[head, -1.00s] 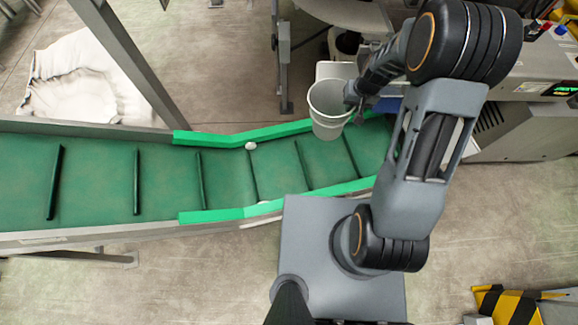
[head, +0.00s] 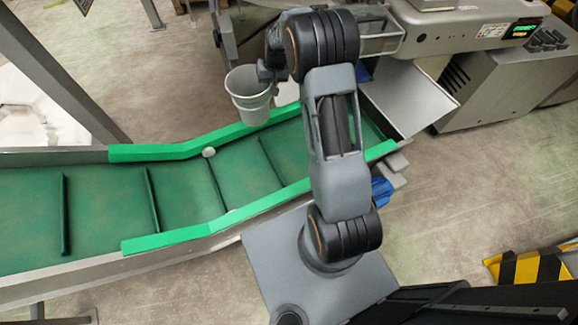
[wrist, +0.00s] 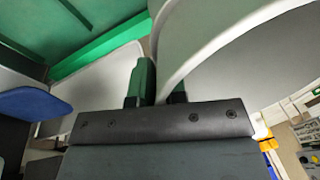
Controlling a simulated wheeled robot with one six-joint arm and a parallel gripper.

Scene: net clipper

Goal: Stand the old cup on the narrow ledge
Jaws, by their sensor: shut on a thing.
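The old cup (head: 248,97) is a pale grey-white tapered cup, open end up, to the left of my arm in the head view. My gripper (head: 271,76) is shut on its right side near the rim and holds it in the air. In the wrist view the cup's wall and rim (wrist: 225,40) fill the upper right, with the wall between the fingers of my gripper (wrist: 158,84). The fingertips are partly hidden by the cup and my arm. I cannot tell which surface is the narrow ledge.
A green conveyor belt (head: 110,205) with raised cross bars and bright green side rails (head: 180,150) runs below the cup. A small white round object (head: 208,152) lies by the far rail. A grey machine (head: 470,35) stands at the upper right, and a yellow-black striped block (head: 530,268) lower right.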

